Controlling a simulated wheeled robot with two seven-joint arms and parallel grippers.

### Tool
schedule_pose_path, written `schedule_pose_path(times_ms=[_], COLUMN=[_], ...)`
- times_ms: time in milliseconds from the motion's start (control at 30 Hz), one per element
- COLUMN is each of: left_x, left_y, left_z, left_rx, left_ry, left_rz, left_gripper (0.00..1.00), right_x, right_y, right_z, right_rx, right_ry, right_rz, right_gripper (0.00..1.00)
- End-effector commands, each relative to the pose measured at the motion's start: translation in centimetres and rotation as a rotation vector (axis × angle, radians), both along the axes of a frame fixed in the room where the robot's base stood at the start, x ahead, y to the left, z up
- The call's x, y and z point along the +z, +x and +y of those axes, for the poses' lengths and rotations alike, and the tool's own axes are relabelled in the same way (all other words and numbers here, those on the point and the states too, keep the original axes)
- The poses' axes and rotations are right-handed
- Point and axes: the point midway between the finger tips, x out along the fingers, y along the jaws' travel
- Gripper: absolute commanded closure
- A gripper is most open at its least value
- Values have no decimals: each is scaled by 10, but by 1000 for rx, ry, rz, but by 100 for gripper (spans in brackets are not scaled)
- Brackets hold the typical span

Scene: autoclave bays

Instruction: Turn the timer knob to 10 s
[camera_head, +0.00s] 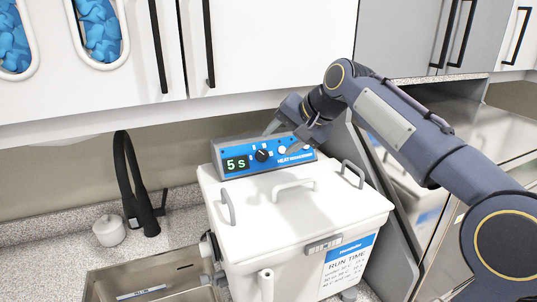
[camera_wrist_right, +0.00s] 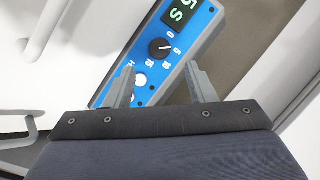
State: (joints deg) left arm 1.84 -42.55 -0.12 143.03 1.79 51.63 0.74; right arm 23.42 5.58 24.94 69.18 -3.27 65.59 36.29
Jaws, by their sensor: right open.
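The timer knob (camera_head: 262,155) is a small black dial with a light pointer mark on the blue front panel of the control box (camera_head: 232,147). The green display (camera_head: 236,163) beside it reads "5 s". In the right wrist view the knob (camera_wrist_right: 159,48) lies just beyond the fingertips, between their lines and not touched. My right gripper (camera_head: 284,127) is open and empty, close to the panel in the head view; its two fingers also show apart in the wrist view (camera_wrist_right: 159,80). My left gripper is not in view.
The control box sits at the back of a white lidded bath (camera_head: 250,190) with raised handles (camera_head: 294,185). A black faucet (camera_head: 135,185) and sink (camera_head: 155,280) are at left. White cabinets (camera_head: 270,45) hang above. Steel equipment (camera_head: 500,135) stands at right.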

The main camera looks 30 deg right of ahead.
Motion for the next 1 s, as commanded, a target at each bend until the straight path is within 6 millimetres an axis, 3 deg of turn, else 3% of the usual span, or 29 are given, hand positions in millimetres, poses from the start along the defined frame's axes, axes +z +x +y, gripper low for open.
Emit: schedule_pose_path(times_ms=[400,767,1000], left_x=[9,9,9], left_y=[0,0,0], left_z=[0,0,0], left_rx=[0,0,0], left_ry=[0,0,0], left_rz=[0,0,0], left_gripper=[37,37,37], right_x=[-44,-49,-49], right_y=[38,42,42], right_z=[16,18,18], right_rx=[5,6,6], right_ry=[-4,-6,-6], right_rz=[6,3,3], right_gripper=[50,50,81])
